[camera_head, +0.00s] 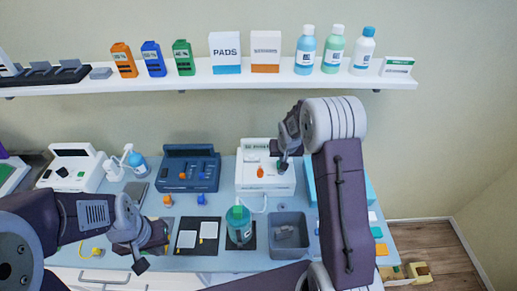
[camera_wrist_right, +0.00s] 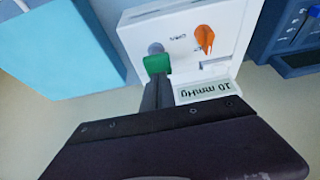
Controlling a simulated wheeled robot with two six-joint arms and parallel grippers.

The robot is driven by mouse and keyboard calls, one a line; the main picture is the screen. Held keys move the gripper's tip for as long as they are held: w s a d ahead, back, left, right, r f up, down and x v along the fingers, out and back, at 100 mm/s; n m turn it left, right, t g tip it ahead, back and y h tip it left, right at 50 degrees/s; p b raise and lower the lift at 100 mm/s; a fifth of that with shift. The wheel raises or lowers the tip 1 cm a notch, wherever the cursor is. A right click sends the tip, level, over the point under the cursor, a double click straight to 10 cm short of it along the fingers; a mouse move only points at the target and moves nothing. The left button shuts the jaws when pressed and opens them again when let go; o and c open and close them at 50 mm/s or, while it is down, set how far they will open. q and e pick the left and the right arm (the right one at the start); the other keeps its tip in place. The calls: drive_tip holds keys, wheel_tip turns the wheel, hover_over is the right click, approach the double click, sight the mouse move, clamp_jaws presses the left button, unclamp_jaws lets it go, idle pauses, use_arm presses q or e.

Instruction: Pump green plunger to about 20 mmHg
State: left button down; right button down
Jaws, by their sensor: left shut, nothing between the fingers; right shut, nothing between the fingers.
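The white pump unit (camera_head: 250,185) stands at the back of the table, with an orange knob (camera_head: 260,172) on its front. In the right wrist view the unit (camera_wrist_right: 180,22) appears upside down. Its green plunger (camera_wrist_right: 156,63) sits beside the orange knob (camera_wrist_right: 204,38), and its display (camera_wrist_right: 207,90) reads 10 mmHg. My right gripper (camera_head: 283,165) is shut and empty, its tips (camera_wrist_right: 156,80) right at the green plunger; I cannot tell whether they touch it. In the head view the gripper hides the plunger. My left gripper (camera_head: 141,264) is shut and empty over the table's front left.
A blue unit (camera_head: 190,165) stands left of the pump unit. A jar with a green top (camera_head: 238,212), a grey bin (camera_head: 290,219) and dark mats with pads (camera_head: 187,239) lie in front. A light blue box (camera_wrist_right: 66,45) stands close beside the pump unit. A shelf (camera_head: 210,79) runs above.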

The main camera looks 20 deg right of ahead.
drive_tip(key=shift+s+f+b, duration=0.1)
drive_tip(key=shift+f+b, duration=1.5)
drive_tip(key=shift+f, duration=0.3)
drive_tip(key=shift+r, duration=0.15)
drive_tip(key=shift+r+p, duration=1.65)
drive_tip(key=shift+r, duration=0.35)
wheel_tip(320, 180, up, 5)
drive_tip(key=p, duration=0.4)
drive_tip(key=shift+r, duration=0.1)
